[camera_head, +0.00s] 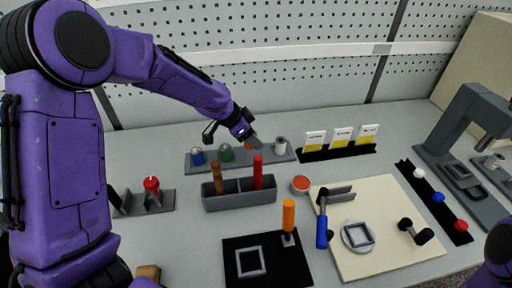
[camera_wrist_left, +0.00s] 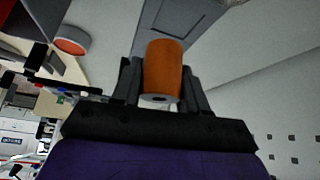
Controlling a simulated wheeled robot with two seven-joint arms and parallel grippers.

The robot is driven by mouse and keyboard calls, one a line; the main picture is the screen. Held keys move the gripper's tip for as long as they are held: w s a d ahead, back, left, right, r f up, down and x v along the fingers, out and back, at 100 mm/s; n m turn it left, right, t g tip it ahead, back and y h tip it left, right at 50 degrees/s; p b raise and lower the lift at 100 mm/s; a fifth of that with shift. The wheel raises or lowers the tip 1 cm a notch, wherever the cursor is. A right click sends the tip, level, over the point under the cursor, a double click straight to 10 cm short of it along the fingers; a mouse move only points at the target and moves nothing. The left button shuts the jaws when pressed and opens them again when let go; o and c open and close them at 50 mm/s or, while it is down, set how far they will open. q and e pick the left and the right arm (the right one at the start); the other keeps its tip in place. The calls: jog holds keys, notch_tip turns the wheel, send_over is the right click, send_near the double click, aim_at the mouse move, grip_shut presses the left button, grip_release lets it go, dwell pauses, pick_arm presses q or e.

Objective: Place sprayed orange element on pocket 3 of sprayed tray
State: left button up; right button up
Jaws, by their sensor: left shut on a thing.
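My left gripper (camera_head: 250,142) is shut on the sprayed orange element (camera_head: 248,146), a small orange cylinder. In the left wrist view the orange element (camera_wrist_left: 163,70) sits between the two dark fingers (camera_wrist_left: 160,85), its near end facing the camera. In the head view gripper and element are over the long grey tray (camera_head: 230,163), between the green element (camera_head: 226,152) and the white element (camera_head: 280,146). A blue element (camera_head: 197,157) is at the tray's left end. The pocket below the orange element is hidden, and I cannot tell whether the element touches the tray. My right gripper is out of view.
A grey bin (camera_head: 225,202) with brown and red handles stands just in front of the tray. A red-topped round dish (camera_head: 301,184) is to its right. A black rack with white-yellow cards (camera_head: 343,150) stands right of the tray. A pegboard wall rises behind.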

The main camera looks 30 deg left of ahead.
aim_at(262, 152)
pick_arm(q)
jog(key=f, duration=0.1)
jog(key=w+f, duration=0.1)
jog(key=f, duration=0.1)
jog(key=w+f, duration=0.1)
jog(key=shift+d+f, duration=0.1)
jog(key=shift+f, duration=0.3)
jog(key=shift+w+f, duration=0.1)
jog(key=shift+f, duration=0.4)
jog(key=shift+f, duration=0.15)
jog(key=o, duration=1.1)
jog(key=shift+o, duration=0.2)
jog(key=shift+r, duration=0.45)
jog(key=v, duration=1.1)
jog(key=shift+r+b, duration=0.25)
jog(key=shift+b, duration=0.05)
